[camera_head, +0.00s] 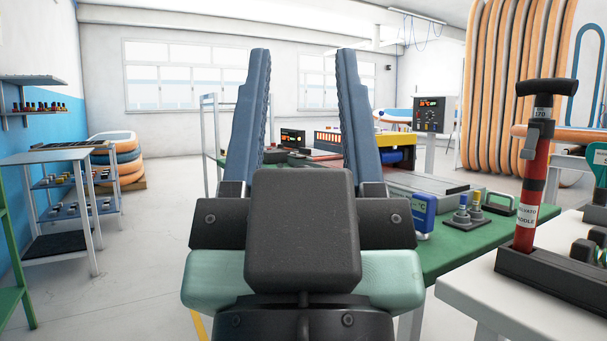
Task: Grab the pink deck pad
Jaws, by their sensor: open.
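My gripper (303,56) stands upright in the middle of the view, with its two blue fingers spread wide apart and nothing between them. I cannot make out a pink deck pad for certain. A flat reddish piece (318,155) shows between the fingers, farther off on the green table (463,241). It is small and partly hidden by my gripper, so I cannot tell what it is. My gripper is well apart from it and hides part of the table.
A blue temperature meter (423,213) and two small grey cones stand on the green table. Shelves (65,190) and stacked boards (118,160) are at the left. The left floor is clear.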

